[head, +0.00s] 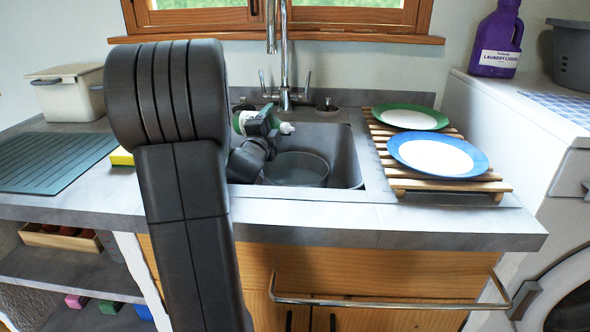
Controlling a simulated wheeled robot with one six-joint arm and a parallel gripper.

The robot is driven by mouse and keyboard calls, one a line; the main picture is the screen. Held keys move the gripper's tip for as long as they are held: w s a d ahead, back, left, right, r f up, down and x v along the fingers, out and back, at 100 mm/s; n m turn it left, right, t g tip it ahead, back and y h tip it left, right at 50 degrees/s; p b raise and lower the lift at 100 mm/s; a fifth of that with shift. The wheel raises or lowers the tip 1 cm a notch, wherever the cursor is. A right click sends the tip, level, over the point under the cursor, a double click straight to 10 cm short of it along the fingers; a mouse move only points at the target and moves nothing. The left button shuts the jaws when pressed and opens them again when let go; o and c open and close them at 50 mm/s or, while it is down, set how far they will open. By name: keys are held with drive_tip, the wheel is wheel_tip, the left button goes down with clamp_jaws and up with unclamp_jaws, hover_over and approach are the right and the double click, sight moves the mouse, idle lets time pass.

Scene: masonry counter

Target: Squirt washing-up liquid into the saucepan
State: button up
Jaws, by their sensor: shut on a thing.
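The saucepan (298,168) is a dark grey round pan standing in the sink (346,160). The washing-up liquid bottle (241,120) is green and white with a white nozzle, and it is tipped about level, with the nozzle pointing right. My gripper (264,124) is shut around the bottle and holds it above the sink, over the left and back side of the saucepan. My arm hides part of the bottle's surroundings and the left of the sink. No liquid can be made out coming from the nozzle.
A tap (284,60) rises behind the sink. A wooden rack (452,184) with a blue-rimmed plate (437,155) and a green-rimmed plate (410,117) stands right. A draining mat (52,160), a yellow sponge (121,157) and a lidded bin (68,95) are left.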

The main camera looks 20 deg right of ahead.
drive_tip(key=shift+m+b, duration=0.3)
drive_tip(key=shift+b, duration=0.45)
idle(2.1)
